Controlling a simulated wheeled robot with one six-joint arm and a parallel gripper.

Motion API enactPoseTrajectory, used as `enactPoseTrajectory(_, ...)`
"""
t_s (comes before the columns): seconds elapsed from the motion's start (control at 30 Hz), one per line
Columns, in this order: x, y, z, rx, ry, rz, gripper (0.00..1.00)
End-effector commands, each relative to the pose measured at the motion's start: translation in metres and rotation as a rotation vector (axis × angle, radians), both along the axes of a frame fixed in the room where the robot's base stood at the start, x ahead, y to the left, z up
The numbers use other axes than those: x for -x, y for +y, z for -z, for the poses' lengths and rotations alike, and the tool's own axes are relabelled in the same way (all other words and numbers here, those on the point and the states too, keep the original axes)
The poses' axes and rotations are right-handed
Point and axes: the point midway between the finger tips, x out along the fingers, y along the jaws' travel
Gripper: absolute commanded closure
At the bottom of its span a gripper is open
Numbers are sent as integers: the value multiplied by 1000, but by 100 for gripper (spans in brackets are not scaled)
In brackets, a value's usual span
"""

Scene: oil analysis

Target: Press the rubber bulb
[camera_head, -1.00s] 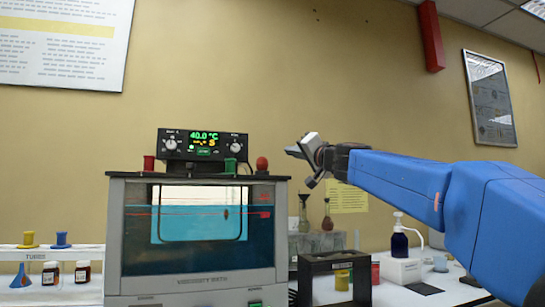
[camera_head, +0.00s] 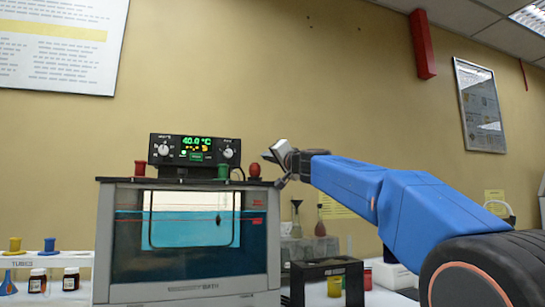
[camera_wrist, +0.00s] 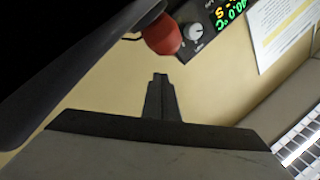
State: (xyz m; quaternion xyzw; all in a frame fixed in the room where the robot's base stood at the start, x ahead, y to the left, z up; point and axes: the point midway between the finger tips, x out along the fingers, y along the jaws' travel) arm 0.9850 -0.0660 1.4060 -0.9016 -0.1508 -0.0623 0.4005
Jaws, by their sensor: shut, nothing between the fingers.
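The red rubber bulb (camera_head: 255,170) stands upright at the right end of the dark top of the viscosity bath (camera_head: 110,240). In the wrist view the bulb (camera_wrist: 163,35) shows near the top, clear of the finger. My gripper (camera_head: 270,154) is shut and empty, just above and to the right of the bulb in the head view. In the wrist view the dark stepped fingers of my gripper (camera_wrist: 159,80) point toward the bulb, with wall showing between them. I see no contact.
A black rack (camera_head: 326,270) is right of the bath.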

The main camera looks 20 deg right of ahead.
Motion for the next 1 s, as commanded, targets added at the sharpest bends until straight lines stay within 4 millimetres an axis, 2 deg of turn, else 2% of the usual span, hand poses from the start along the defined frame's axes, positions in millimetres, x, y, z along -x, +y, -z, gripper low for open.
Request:
enactPoseTrajectory(0.4, 12, 19, 19, 1, -2, 0, 100)
enactPoseTrajectory(0.8, 12, 19, 21, 1, -2, 0, 100)
enactPoseTrajectory(1.0, 12, 20, 33, -1, 0, 0, 100)
